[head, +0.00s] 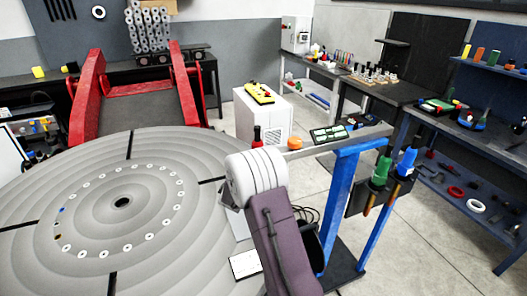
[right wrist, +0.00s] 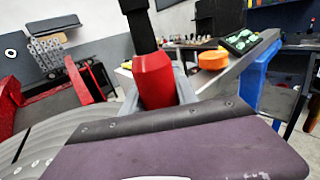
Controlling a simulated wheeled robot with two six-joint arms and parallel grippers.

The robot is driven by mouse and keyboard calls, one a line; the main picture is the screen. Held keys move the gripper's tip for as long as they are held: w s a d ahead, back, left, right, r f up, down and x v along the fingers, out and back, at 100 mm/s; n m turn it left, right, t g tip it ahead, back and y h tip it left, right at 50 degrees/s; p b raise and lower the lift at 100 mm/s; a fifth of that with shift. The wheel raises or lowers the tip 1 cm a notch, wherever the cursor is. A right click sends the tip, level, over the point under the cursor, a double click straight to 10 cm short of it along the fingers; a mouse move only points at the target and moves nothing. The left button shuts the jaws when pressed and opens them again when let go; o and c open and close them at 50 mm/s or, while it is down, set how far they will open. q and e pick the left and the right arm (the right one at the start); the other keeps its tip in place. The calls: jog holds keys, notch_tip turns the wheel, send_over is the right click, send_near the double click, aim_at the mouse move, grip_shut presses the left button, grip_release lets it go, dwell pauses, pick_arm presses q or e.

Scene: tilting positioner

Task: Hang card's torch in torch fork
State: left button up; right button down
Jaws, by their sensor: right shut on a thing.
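A torch with a red body and a black top (right wrist: 154,82) stands upright in the grey fingers of my right gripper (right wrist: 158,98). In the head view its red and black upper end (head: 257,138) shows just above my white wrist, which hides the fingers. A green torch (head: 380,172) and a blue torch (head: 406,163) sit in a dark holder (head: 362,197) on the blue stand, to the right of my gripper. A white card (head: 245,264) lies at the turntable's right edge; its marks are too small to read. I cannot tell which part is the torch fork.
The blue stand (head: 343,205) carries a grey beam with an orange round piece (head: 295,143) and a dark-framed green panel (head: 328,133). The large grey turntable (head: 90,240) fills the left. Red positioner arms (head: 88,100) rise behind it. A blue shelf (head: 480,205) stands at right.

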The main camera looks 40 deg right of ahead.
jog(key=w+f+b, duration=0.1)
jog(key=w+d+f+b, duration=0.1)
jog(key=w+f+b, duration=0.1)
jog(key=shift+f+b, duration=0.3)
dwell(0.5)
jog(key=shift+s+f+b, duration=0.1)
jog(key=shift+f+b, duration=0.1)
jog(key=shift+b, duration=0.35)
dwell(0.6)
jog(key=c, duration=0.9)
grip_release()
jog(key=shift+a, duration=0.1)
jog(key=shift+o, duration=0.2)
jog(key=shift+w+a+f, duration=0.1)
jog(key=shift+w, duration=0.1)
jog(key=shift+s, duration=0.15)
